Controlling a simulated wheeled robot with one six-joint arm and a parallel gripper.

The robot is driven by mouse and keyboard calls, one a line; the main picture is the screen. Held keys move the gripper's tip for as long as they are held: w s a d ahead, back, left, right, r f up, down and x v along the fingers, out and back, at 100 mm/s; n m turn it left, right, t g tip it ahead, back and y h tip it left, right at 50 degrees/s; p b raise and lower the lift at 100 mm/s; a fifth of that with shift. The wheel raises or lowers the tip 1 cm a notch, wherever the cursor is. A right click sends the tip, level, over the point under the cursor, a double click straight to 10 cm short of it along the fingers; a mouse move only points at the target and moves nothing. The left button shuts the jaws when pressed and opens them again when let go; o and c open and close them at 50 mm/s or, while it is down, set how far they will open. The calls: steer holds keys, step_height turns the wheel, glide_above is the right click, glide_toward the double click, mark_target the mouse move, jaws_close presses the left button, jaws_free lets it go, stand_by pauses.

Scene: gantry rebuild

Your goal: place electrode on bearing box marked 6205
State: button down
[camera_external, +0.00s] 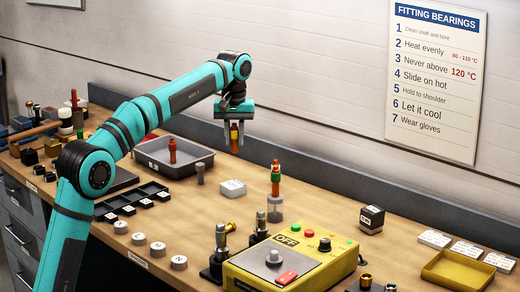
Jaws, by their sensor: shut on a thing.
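My gripper (234,121) points down above the bench and is shut on a slim orange-and-yellow piece, which looks like the electrode (235,137). It hangs upright, apart from the bench. A small white box (232,188) lies on the bench below it. A black box (371,220) with a pale label on its side stands farther right. I cannot read 6205 on either box, so I cannot tell which is the bearing box.
A grey tray (205,166) holds a red-topped piece. A red-and-green piece (275,178) stands upright on a clear jar, right of the white box. A yellow control box (320,262) is at the front, a yellow tray (457,271) at right. Bench between black box and jar is clear.

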steer(key=shift+w+a+f, duration=0.1)
steer(key=shift+a+f, duration=0.15)
steer(key=shift+a, duration=0.05)
steer(key=shift+f, duration=4.7)
steer(key=shift+f, duration=0.1)
steer(key=c, duration=1.2)
jaws_free()
step_height(320, 180, up, 12)
steer(key=shift+r, duration=0.1)
steer(key=shift+a, duration=0.1)
